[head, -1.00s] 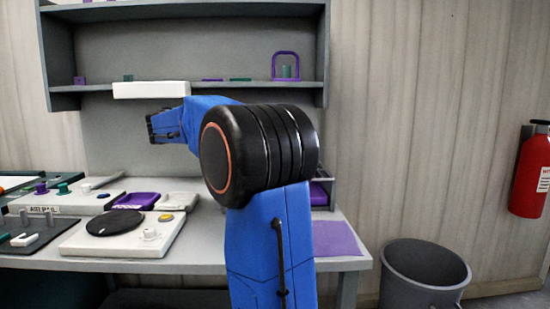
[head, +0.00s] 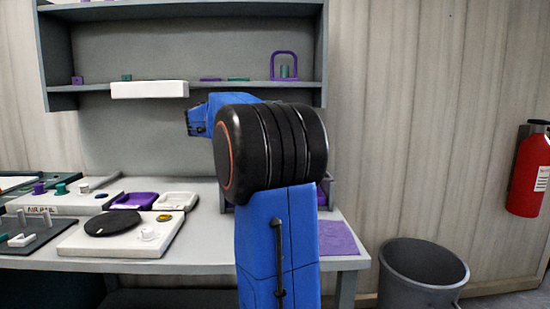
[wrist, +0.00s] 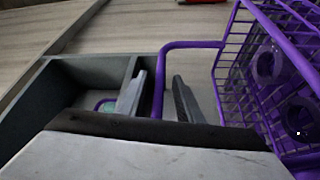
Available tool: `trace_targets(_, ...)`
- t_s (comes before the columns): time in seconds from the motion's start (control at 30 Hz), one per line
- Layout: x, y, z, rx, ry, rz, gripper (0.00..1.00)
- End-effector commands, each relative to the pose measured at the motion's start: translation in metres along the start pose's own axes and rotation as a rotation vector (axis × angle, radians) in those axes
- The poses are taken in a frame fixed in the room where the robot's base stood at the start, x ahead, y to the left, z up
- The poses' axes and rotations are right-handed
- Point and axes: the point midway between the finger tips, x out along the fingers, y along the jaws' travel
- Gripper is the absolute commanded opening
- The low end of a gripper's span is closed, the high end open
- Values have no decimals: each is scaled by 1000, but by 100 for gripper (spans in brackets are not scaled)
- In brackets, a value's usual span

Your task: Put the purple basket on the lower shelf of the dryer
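In the wrist view, the purple wire basket (wrist: 258,85) fills the right side, tilted in the picture, with purple ring-shaped parts inside. Its purple handle (wrist: 158,92) runs between the two fingers of my gripper (wrist: 160,78). The fingers stand apart, with visible gaps either side of the handle; I see no clear contact. In the head view my arm hides the gripper and the basket. A grey wall shelf unit (head: 210,88) has an upper and a lower shelf. I cannot tell which thing is the dryer.
A purple arched item (head: 285,66) stands on the wall unit's lower shelf. The bench (head: 210,262) holds a white hotplate-like device (head: 115,240), a purple tray (head: 135,201) and a purple mat (head: 340,238). A grey bin (head: 423,275) and fire extinguisher (head: 530,175) are at right.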

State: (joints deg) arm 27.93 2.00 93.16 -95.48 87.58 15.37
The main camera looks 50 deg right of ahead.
Motion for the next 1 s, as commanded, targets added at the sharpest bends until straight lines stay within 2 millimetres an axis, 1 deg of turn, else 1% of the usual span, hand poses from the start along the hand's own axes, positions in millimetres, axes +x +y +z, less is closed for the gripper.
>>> trace_targets(0.03, 4, 0, 0, 0, -2, 0, 33)
trace_targets(0.1, 7, 0, 0, 0, -1, 0, 33)
trace_targets(0.27, 7, 0, 0, 0, 0, 0, 33)
trace_targets(0.3, 7, 0, 0, 0, 0, 0, 28)
trace_targets(0.37, 7, 0, 0, 0, 0, 0, 13)
trace_targets(0.4, 7, 0, 0, 0, 0, 0, 4)
trace_targets(0.43, 7, 0, 0, 0, 0, 0, 0)
trace_targets(1.0, 6, 0, 0, 0, 0, -1, 0)
